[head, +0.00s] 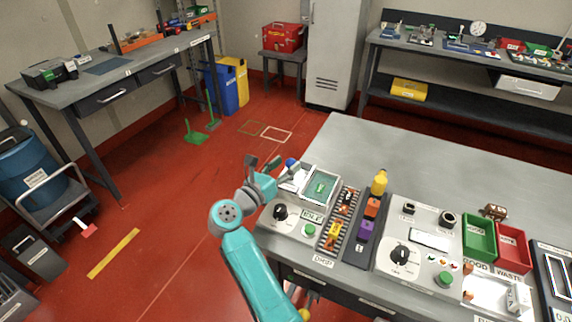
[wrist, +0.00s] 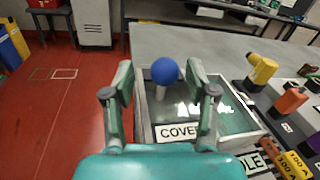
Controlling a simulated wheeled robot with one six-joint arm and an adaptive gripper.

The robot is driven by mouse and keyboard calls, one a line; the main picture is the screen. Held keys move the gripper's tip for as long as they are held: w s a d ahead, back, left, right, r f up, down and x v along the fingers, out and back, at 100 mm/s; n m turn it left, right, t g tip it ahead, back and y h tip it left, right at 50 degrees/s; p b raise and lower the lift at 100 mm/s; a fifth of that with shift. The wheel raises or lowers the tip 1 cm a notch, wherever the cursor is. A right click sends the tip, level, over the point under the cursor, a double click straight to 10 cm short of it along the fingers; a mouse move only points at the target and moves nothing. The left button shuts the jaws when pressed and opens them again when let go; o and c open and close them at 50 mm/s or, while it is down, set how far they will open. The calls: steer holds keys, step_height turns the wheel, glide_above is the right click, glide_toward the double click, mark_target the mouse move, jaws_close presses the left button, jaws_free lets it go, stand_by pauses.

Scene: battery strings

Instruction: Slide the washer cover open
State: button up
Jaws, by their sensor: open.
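The washer (head: 334,201) is a shallow light-walled box with a green inside, at the table's left end. It fills the lower middle of the wrist view (wrist: 254,134). A plate reading COVER (wrist: 180,131) is at its near side. A blue ball knob (wrist: 165,71) stands on a pale stem over the box; it also shows in the head view (head: 291,162). My gripper (head: 263,162) is open and empty, just left of the knob in the head view. In the wrist view the knob appears between the fingers, with no contact visible. How far the cover is open I cannot tell.
A control panel with a black dial (head: 280,212) and a green button (head: 309,230) stands in front of the washer. Right of it are a striped rack (head: 340,225), coloured blocks (head: 368,229), and green (head: 479,237) and red bins (head: 513,247). The table's back is clear.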

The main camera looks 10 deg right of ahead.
steer(key=v, duration=1.1)
steer(key=shift+s+a, duration=0.1)
